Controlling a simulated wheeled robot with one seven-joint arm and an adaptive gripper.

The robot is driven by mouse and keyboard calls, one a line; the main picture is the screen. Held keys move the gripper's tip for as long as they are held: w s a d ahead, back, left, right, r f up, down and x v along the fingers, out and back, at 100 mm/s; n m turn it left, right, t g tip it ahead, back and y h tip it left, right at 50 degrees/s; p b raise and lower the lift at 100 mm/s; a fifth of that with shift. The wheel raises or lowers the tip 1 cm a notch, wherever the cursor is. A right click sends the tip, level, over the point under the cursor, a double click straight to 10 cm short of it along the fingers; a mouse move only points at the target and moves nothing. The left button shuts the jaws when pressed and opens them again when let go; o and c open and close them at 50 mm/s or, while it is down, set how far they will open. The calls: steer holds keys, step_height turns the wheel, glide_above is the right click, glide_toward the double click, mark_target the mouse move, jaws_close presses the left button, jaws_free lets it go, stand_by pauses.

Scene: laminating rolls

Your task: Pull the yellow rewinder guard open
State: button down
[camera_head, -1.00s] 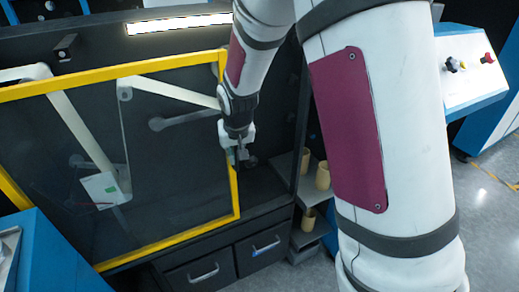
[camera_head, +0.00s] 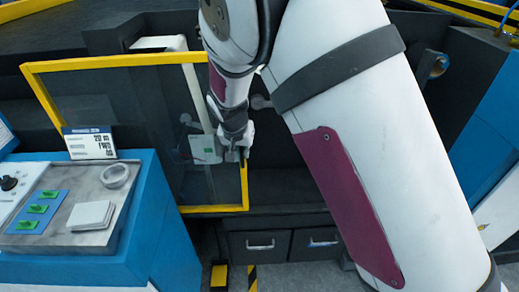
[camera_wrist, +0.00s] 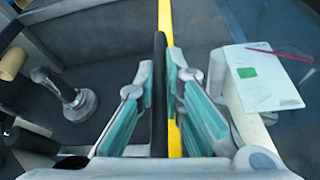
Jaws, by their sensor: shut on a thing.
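The yellow rewinder guard (camera_head: 244,190) is a yellow-framed clear panel at left centre in the head view. Its right edge stands out from the dark machine, with the dark interior showing beside it. My gripper (camera_head: 233,154) is at this right edge, about mid-height. In the wrist view my gripper (camera_wrist: 162,70) has its teal-padded fingers on both sides of a black upright handle (camera_wrist: 160,105), close beside the guard's yellow edge (camera_wrist: 165,14). The fingers are shut on the handle. My arm hides part of the frame's upper right corner in the head view.
A blue control console (camera_head: 150,215) with green switches and a small sign (camera_head: 90,144) stands at the left, close to the guard. Drawers (camera_head: 258,245) lie below the machine opening. A round-based metal fitting (camera_wrist: 80,103) shows in the wrist view.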

steer(key=shift+a, duration=0.55)
steer(key=c, duration=1.7)
jaws_free()
steer(key=v, duration=1.2)
